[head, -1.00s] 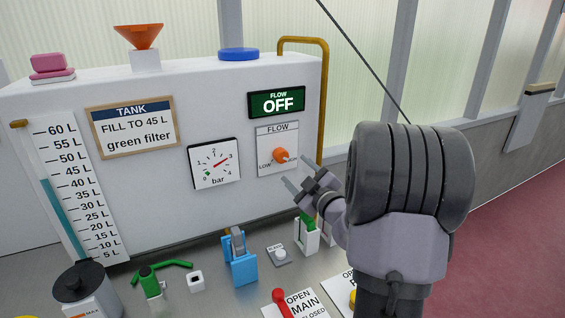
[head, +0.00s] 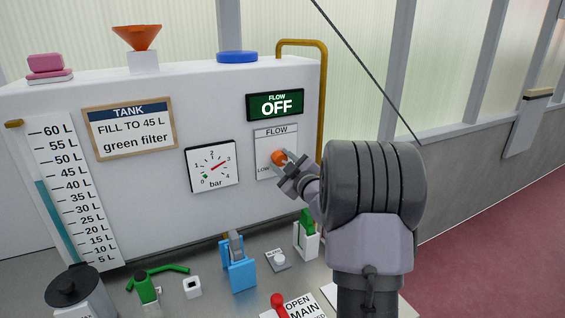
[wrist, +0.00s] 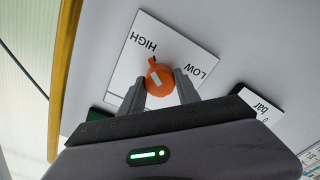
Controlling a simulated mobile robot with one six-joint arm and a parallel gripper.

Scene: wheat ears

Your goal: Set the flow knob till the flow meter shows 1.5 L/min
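The orange flow knob (head: 279,157) is on the white FLOW plate on the tank front. In the wrist view the knob (wrist: 160,80) sits between LOW and HIGH, with a pale mark on its face. My gripper (head: 285,160) is at the knob, one finger on each side. In the wrist view my gripper (wrist: 160,84) looks open around the knob, with only narrow gaps; any contact is hard to tell. The flow meter (head: 275,105) above the plate reads OFF.
A pressure dial (head: 212,166) is left of the FLOW plate, and a brass pipe (head: 322,100) runs down its right side. Below are a blue clamp-like part (head: 238,270), a green-topped white block (head: 306,240) and a red-handled MAIN valve (head: 279,302).

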